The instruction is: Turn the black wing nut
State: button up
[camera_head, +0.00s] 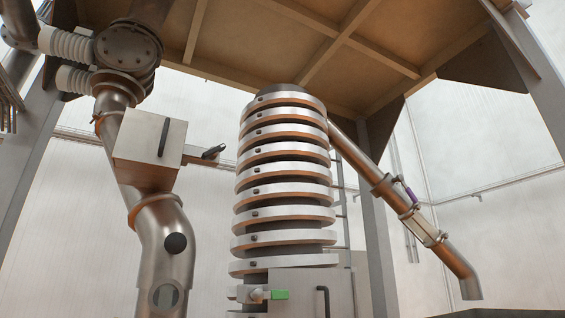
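I cannot make out a clear black wing nut in the head view. A small dark fitting (214,151) with a pale metal end sits on a brown bracket to the right of a light metal box; it is too small to tell whether it is the wing nut. A round black cap (176,243) sits on the bent metal pipe at the left. Small dark bolts (254,209) show on the left side of the ringed column. My gripper is not in view.
The light metal box (149,137) has a black handle. A slanting pipe (352,151) runs down right. A brown platform (290,40) hangs overhead. Open space lies between pipe and column.

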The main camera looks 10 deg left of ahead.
aim_at(212, 154)
jog(key=z, duration=0.4)
jog(key=k, duration=1.1)
jog(key=u, duration=1)
jog(key=i, duration=0.5)
jog(key=z, duration=0.05)
